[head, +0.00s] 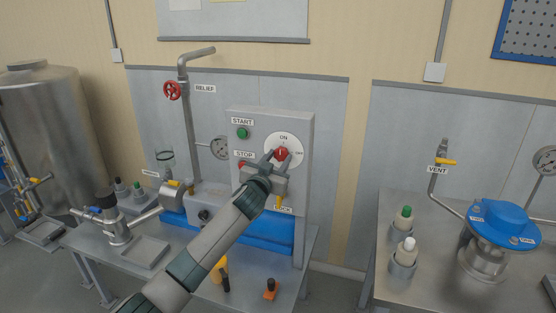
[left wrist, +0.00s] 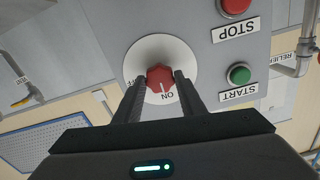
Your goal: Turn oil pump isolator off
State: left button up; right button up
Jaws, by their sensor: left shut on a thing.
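The isolator is a red rotary knob (head: 282,152) on a white round dial (head: 290,141) on a grey control box (head: 302,125). The dial reads ON at the top and OFF at the right. The red knob (left wrist: 160,76) also shows in the left wrist view, where its white mark points at ON. My left gripper (head: 280,157) is shut on the knob, one finger on each side. The green START button (head: 242,132) is clear at the upper left.
A LOCK label (head: 283,209) sits below the dial. A red RELIEF valve wheel (head: 172,90) and pipe stand left of the box. On the right bench are bottles and a blue-lidded vessel (head: 503,218). A pale wall strip separates the benches.

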pick_arm(q)
jog(key=shift+m, duration=0.5)
jog(key=m+p, duration=0.1)
jog(key=m, duration=0.2)
jog(key=shift+m, duration=0.3)
jog(key=m+p, duration=0.1)
jog(key=m, duration=0.4)
jog(key=m+p, duration=0.1)
jog(key=m, duration=0.4)
jog(key=shift+r, duration=0.1)
jog(key=shift+m+p, duration=0.65)
jog(key=shift+m, duration=0.95)
jog(key=o, duration=1)
jog(key=shift+o, duration=0.2)
